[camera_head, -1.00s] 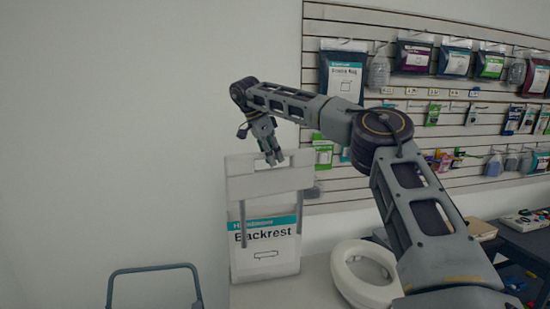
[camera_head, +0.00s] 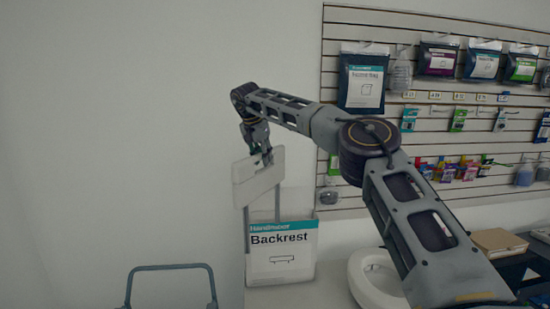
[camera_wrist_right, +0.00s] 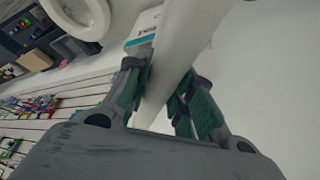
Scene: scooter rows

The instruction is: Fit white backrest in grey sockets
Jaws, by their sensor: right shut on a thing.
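The white backrest (camera_head: 256,186) is a pale panel with two thin grey rods hanging below it. My right gripper (camera_head: 263,156) is shut on its top edge and holds it up, tilted and turned, in front of the wall. The right wrist view shows the white panel (camera_wrist_right: 178,50) between the green-padded fingers (camera_wrist_right: 165,88). The rods reach down beside and partly in front of the "Backrest" packet. I cannot make out the grey sockets in either view. My left gripper is not in view.
The "Backrest" packet (camera_head: 282,262) stands on a pale surface under the panel. A white ring-shaped seat (camera_head: 375,285) lies to its right. A grey tubular frame (camera_head: 170,268) rises at the lower left. A slatted wall (camera_head: 400,205) with hanging packs is behind my arm. The left wall is bare.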

